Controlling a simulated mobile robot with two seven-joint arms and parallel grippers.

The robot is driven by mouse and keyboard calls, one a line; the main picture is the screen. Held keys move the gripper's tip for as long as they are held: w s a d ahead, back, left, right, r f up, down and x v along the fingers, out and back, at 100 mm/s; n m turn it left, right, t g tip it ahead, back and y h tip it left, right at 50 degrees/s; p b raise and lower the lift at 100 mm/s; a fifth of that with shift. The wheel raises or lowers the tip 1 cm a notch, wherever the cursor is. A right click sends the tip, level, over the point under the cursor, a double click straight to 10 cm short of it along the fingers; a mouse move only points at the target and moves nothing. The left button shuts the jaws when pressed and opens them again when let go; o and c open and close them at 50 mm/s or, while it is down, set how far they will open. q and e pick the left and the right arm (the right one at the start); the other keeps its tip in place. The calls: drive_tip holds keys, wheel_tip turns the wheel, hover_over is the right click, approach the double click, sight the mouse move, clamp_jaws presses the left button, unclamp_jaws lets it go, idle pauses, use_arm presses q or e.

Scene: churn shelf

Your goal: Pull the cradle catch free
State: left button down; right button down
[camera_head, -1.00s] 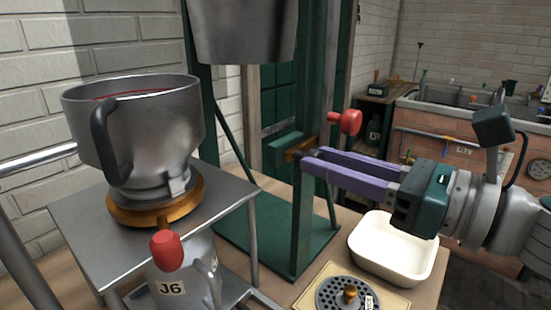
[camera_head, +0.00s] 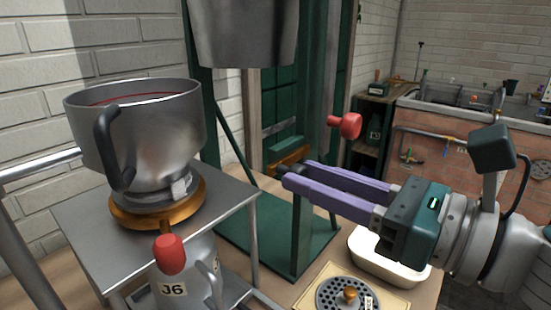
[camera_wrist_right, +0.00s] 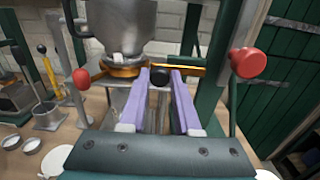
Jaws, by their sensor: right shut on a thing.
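The catch shows as a black knob (camera_wrist_right: 159,77) with a brass bar (camera_wrist_right: 187,68) behind it in the right wrist view. In the head view the brass bar (camera_head: 291,158) sits at the green upright, and the dark knob is largely hidden by the fingers. My right gripper (camera_head: 297,174) comes in from the right with its purple fingers on both sides of the knob, shut on it. The same fingers show in the right wrist view (camera_wrist_right: 160,75). A steel pot (camera_head: 140,130) stands on a brass ring at the left. My left gripper is out of view.
A red knob (camera_head: 345,126) sticks out just behind my right fingers. Another red knob (camera_head: 168,254) is below the pot. A white basin (camera_head: 370,265) and a drain plate (camera_head: 345,294) lie under my right gripper. A steel vessel (camera_head: 246,30) hangs above.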

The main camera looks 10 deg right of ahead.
drive_tip(key=shift+s+a, duration=0.15)
drive_tip(key=shift+a, duration=0.05)
drive_tip(key=c, duration=0.6)
unclamp_jaws()
drive_tip(key=shift+d, duration=0.1)
drive_tip(key=shift+b+v, duration=1.5)
drive_tip(key=shift+v, duration=3.45)
